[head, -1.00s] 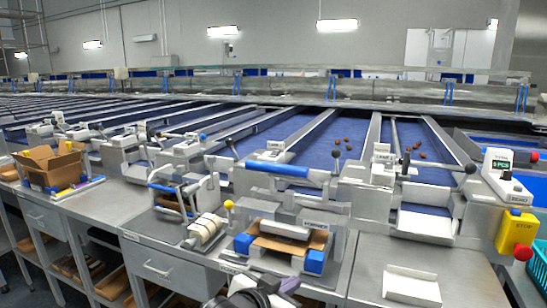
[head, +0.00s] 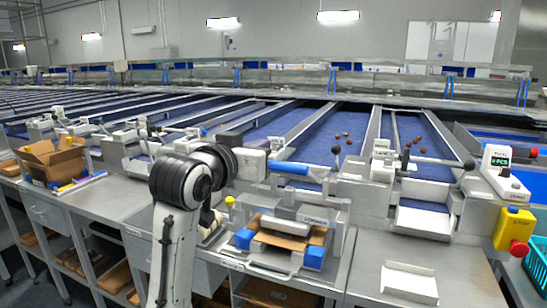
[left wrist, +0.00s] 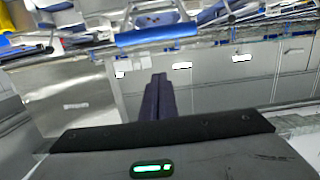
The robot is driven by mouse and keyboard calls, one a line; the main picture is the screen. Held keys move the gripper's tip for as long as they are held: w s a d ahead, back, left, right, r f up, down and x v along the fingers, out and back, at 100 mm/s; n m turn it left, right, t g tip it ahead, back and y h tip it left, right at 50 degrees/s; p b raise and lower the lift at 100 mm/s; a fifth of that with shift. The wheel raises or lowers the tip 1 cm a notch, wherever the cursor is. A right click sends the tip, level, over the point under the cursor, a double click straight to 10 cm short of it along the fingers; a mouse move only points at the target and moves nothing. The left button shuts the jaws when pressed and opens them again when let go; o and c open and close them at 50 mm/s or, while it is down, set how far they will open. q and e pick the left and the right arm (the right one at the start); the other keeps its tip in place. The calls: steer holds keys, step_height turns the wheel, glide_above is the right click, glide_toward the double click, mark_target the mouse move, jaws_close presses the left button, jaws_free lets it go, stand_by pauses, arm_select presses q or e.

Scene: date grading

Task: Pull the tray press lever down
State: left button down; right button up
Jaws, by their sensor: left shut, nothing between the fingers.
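The tray press (head: 322,213) stands on the bench with its lever raised; the lever ends in a blue handle bar (head: 300,169). A brown tray (head: 285,240) lies in the press between blue corner blocks. My left gripper (head: 268,161) is at the left end of the handle, and the arm hides that end. The handle also shows in the left wrist view (left wrist: 158,36), beyond the fingertips. In that view the dark fingers (left wrist: 158,76) are together and empty, with a gap in the picture between them and the handle. My right gripper is not in view.
A yellow-topped knob (head: 229,201) stands left of the press. To the right are a white empty holder (head: 409,284), a yellow box with a red button (head: 513,231) and a teal basket (head: 540,263). A cardboard box (head: 55,160) is at the left. Blue conveyor lanes run behind.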

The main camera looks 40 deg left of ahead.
arm_select(q)
steer(key=p, duration=0.1)
glide_above(289, 172)
steer(key=a, duration=0.4)
steer(key=shift+s+d+f, duration=0.25)
steer(key=shift+s+f, duration=0.05)
steer(key=shift+f, duration=0.1)
steer(key=shift+s+d+f, duration=0.1)
steer(key=shift+s+f, duration=0.15)
steer(key=shift+f, duration=0.7)
steer(key=shift+s+d+f, duration=0.1)
steer(key=shift+s+f, duration=0.15)
steer(key=shift+f, duration=0.7)
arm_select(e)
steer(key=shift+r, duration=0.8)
arm_select(q)
steer(key=shift+a, duration=0.1)
